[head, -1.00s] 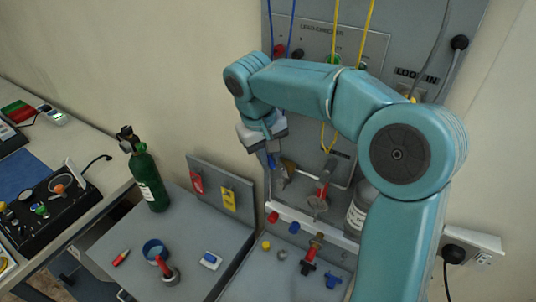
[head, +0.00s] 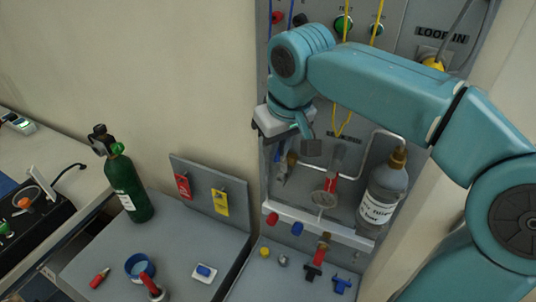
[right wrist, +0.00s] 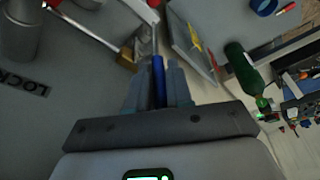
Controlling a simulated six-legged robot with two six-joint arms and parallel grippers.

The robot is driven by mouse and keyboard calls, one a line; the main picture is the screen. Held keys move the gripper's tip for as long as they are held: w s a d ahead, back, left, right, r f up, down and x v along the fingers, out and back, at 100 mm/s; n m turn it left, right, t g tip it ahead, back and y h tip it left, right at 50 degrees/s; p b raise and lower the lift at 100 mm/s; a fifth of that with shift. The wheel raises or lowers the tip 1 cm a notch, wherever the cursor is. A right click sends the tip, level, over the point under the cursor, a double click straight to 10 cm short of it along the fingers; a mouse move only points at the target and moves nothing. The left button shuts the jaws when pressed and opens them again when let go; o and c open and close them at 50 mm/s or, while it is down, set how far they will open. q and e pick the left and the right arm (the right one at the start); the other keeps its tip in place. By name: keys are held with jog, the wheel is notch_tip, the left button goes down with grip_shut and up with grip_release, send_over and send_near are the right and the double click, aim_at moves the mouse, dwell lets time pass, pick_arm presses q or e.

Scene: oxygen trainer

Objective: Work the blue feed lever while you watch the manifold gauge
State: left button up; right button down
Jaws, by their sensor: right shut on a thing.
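My right gripper (head: 292,150) is at the upright grey panel, left of the pipework. In the right wrist view its fingers (right wrist: 157,78) are shut on the blue feed lever (right wrist: 158,70), a slim blue bar standing between them. In the head view the gripper mostly hides the lever. A round, grey-rimmed fitting (head: 324,199) with a red part sits on the pipework to the right; it may be the manifold gauge, but I cannot read a needle. My left gripper is not in view.
A labelled bottle (head: 383,193) stands right of the pipework. Below are a ledge with red and blue knobs and several small fittings. A green cylinder (head: 128,185) stands left by the grey bench (head: 205,245). Yellow cords (head: 346,122) hang close to my arm.

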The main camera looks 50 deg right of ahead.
jog(key=shift+d, duration=0.2)
jog(key=shift+s+r, duration=0.1)
jog(key=shift+r, duration=0.05)
jog(key=c, duration=1.1)
grip_release()
jog(key=shift+a, duration=0.1)
jog(key=p+v, duration=0.2)
jog(key=v, duration=1.4)
jog(key=shift+s+p, duration=0.35)
jog(key=shift+s, duration=0.05)
jog(key=shift+d, duration=0.25)
